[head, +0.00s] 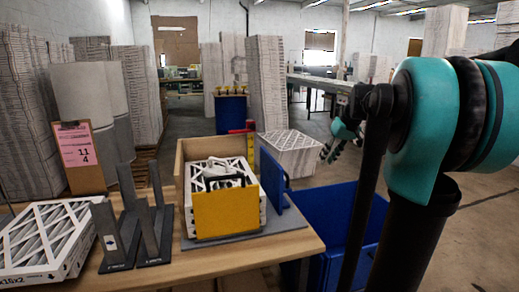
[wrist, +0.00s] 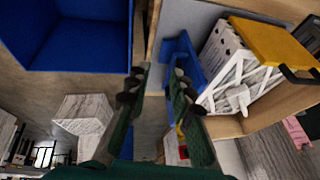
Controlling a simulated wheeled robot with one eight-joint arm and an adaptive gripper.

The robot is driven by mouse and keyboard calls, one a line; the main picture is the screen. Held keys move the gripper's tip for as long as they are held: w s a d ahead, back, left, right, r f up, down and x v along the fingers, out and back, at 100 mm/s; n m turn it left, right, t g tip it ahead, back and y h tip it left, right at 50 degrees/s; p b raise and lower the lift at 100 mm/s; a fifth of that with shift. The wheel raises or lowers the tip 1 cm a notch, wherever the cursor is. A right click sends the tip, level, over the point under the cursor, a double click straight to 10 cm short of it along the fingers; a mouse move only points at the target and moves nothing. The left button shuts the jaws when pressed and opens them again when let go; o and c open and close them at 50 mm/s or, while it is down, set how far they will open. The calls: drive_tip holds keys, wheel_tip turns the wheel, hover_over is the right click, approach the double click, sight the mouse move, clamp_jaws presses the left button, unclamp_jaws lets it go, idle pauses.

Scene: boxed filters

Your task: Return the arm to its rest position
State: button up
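My teal arm stands at the right of the head view. My gripper (head: 338,140) is partly hidden behind a dark arm link, in the air over the blue bin side. In the wrist view my gripper (wrist: 160,72) has its fingers apart with nothing between them. A wooden box (head: 247,150) with a yellow front panel (head: 226,210) holds white pleated filters (head: 216,173) on the table. The box's yellow panel (wrist: 280,40) and a white filter (wrist: 240,82) also show at the right of the wrist view, apart from the fingers.
A blue bin (head: 335,205) stands on the floor right of the table (head: 240,256). Grey upright holders (head: 135,225), a loose filter (head: 45,240) and a pink-sheet clipboard (head: 78,150) are at the left. A white carton (head: 290,152) stands behind the bin.

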drive_tip(key=s+a+f+m+h, duration=0.1)
drive_tip(key=s+a+f, duration=0.1)
drive_tip(key=s+f, duration=1)
drive_tip(key=s+a+f+m+h, duration=0.1)
drive_tip(key=s+a+f+h, duration=0.1)
drive_tip(key=s+f, duration=1.1)
wheel_tip(320, 180, down, 3)
drive_tip(key=shift+s+a+f+m, duration=0.1)
drive_tip(key=shift+s+a+m, duration=0.2)
drive_tip(key=shift+a, duration=0.55)
drive_tip(key=shift+w, duration=0.1)
